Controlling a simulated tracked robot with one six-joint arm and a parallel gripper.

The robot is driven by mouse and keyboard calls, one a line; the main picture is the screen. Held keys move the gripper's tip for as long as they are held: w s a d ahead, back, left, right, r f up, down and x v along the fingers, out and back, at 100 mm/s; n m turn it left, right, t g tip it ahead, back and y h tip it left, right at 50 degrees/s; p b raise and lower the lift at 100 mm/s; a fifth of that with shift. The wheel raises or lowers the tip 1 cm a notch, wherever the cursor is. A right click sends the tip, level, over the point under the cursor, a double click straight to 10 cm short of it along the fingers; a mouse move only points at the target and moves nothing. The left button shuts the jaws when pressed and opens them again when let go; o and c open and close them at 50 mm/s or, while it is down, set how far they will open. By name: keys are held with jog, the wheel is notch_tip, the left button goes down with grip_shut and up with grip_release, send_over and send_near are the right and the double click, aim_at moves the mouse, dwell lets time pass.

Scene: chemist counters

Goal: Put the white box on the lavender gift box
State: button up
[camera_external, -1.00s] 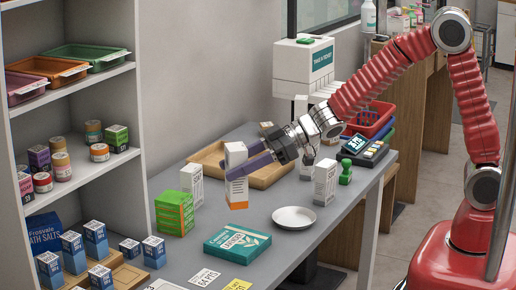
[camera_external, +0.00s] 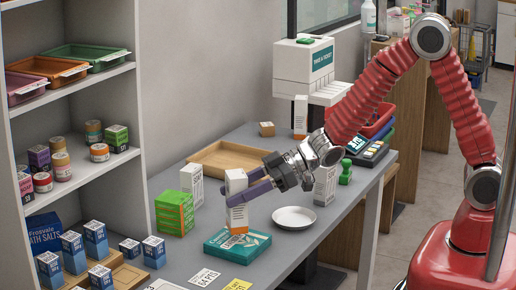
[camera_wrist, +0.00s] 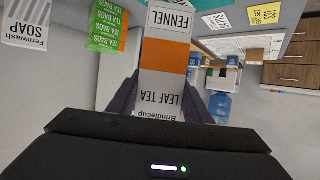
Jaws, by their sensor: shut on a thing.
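The white box (camera_external: 237,205), with an orange band, is upright between the fingers of my gripper (camera_external: 250,190). The held box's lower end overlaps the teal box's top in the picture. I cannot tell whether they touch.
Green tea boxes (camera_external: 174,213) and a white box (camera_external: 192,184) stand to the left. A white dish (camera_external: 294,219) and another white box (camera_external: 325,184) are to the right. A wooden tray (camera_external: 228,157) lies behind. Price cards (camera_external: 204,277) lie in front.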

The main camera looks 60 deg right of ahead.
jog(key=shift+f, duration=1.4)
jog(key=o, duration=1.1)
jog(key=shift+f, duration=0.1)
jog(key=v, duration=1.2)
